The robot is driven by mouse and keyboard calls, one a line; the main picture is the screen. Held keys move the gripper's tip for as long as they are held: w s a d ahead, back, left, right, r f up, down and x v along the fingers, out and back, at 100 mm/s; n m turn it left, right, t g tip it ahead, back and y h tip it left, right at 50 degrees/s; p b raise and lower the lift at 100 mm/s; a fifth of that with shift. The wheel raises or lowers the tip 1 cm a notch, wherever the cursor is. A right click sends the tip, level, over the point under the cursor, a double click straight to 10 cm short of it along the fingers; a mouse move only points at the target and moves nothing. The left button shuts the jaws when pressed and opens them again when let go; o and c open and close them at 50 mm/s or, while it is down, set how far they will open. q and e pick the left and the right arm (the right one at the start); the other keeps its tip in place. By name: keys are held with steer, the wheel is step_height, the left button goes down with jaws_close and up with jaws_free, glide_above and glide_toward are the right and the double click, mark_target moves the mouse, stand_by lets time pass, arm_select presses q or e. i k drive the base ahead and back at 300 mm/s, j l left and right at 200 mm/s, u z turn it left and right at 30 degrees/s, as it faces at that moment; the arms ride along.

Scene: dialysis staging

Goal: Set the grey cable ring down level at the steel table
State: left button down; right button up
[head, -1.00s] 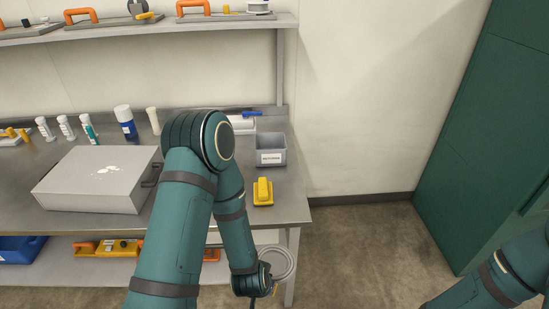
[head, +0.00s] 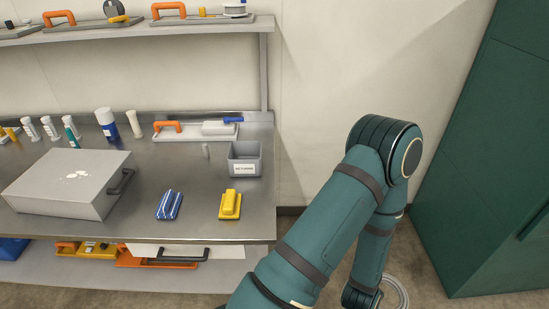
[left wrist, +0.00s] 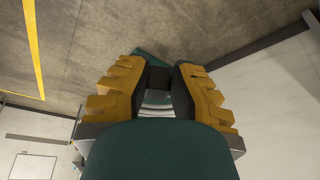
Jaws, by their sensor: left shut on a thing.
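The grey cable ring (head: 397,291) shows at the bottom edge of the head view, partly cut off, right of the table and out over the floor side. My left arm reaches across from the bottom and bends down to it. My left gripper (left wrist: 158,80) is shut on the ring in the left wrist view, where a pale curved piece of the ring (left wrist: 155,101) shows between the yellow-padded fingers. The fingers are hidden in the head view. I cannot tell whether the ring is level. The steel table (head: 195,160) stands at left. My right gripper is out of view.
A blue striped item (head: 169,204) and a yellow item (head: 230,204) lie near the table's front. A grey bin (head: 244,160), a white case (head: 62,181) and several bottles stand behind or left. Bare steel lies between case and bin. A green cabinet (head: 490,150) stands right.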

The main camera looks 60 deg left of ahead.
mark_target(207, 157)
steer(key=i+l, duration=0.2)
steer(key=i, duration=0.3)
steer(key=i+l, duration=0.2)
steer(key=i, duration=0.25)
steer(key=i+u, duration=0.15)
steer(key=u, duration=0.3)
steer(key=i+u, duration=0.15)
steer(key=u, duration=0.3)
steer(key=i+l+u, duration=0.15)
steer(key=u, duration=0.25)
